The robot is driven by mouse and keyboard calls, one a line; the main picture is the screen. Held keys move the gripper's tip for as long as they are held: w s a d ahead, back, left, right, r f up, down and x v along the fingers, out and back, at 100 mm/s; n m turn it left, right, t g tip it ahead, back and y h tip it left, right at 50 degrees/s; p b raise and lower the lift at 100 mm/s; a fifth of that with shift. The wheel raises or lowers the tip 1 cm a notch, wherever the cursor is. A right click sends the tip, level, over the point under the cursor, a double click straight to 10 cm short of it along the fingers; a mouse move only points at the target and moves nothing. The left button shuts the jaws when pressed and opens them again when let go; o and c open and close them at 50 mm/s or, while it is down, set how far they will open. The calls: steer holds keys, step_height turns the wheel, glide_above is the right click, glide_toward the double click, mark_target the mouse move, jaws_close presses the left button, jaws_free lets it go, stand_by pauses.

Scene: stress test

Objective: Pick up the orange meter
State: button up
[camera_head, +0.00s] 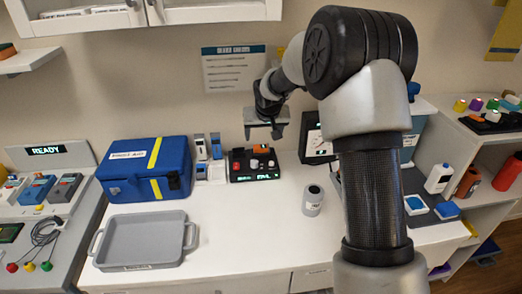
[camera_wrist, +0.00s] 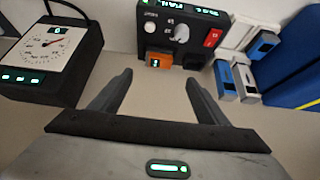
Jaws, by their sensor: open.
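The orange meter (camera_wrist: 159,59) is a small orange block with a lit green display, seen in the wrist view at the edge of a black control box (camera_wrist: 187,20). In the head view, the orange meter (camera_head: 261,149) shows as a small patch at the back of the box (camera_head: 241,177). My gripper (camera_wrist: 158,78) is open and empty. In the wrist view the meter appears between and beyond its two fingertips. In the head view my gripper (camera_head: 264,132) hangs above and behind the box, apart from it.
A dial device (camera_wrist: 50,45) stands to one side of the box. Small blue-and-white devices (camera_wrist: 226,80) and a blue first-aid case (camera_head: 146,170) stand on the other. A grey tray (camera_head: 143,243) and a grey cylinder (camera_head: 312,203) are on the table. The table's front middle is clear.

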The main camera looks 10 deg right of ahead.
mark_target(261, 146)
steer(key=x, duration=1)
steer(key=shift+d+f, duration=0.15)
steer(key=shift+f, duration=0.05)
steer(key=shift+s, duration=0.1)
steer(key=c, duration=1.1)
steer(key=shift+c, duration=0.6)
steer(key=shift+r, duration=0.2)
